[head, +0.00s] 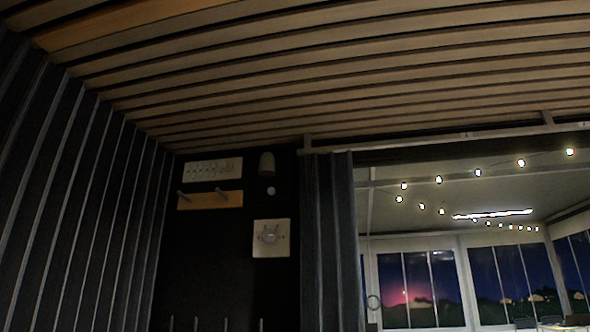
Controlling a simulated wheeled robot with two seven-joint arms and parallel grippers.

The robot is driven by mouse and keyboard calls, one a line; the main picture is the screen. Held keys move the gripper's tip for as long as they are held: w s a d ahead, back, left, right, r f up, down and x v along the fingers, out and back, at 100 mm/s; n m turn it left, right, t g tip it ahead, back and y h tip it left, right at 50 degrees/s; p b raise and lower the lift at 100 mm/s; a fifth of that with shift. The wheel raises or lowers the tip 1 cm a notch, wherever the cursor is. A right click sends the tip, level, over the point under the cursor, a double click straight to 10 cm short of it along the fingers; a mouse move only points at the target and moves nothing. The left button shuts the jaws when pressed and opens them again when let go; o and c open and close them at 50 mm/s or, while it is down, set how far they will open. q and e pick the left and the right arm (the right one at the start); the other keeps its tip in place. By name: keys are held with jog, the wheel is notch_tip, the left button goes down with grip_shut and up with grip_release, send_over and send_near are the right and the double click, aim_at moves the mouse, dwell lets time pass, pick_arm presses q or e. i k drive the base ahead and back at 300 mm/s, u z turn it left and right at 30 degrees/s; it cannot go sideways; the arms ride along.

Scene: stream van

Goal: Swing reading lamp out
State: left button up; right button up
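A small grey cylindrical shade (267,165), which looks like the reading lamp, is high on the dark back wall, left of the curtain. It appears close to the wall; its arm or joint cannot be made out. A small pale round piece (271,191) shows just below it; I cannot tell whether it belongs to the lamp. Neither of my grippers is in view.
Left of the lamp are a pale panel (213,169) and a wooden peg board (210,200). Below is a white square plate with a round dial (271,238). A dark curtain (333,240) hangs right of it. Thin uprights (227,324) show at the bottom edge.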

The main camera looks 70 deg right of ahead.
aim_at(267, 167)
jog(key=z, duration=1.95)
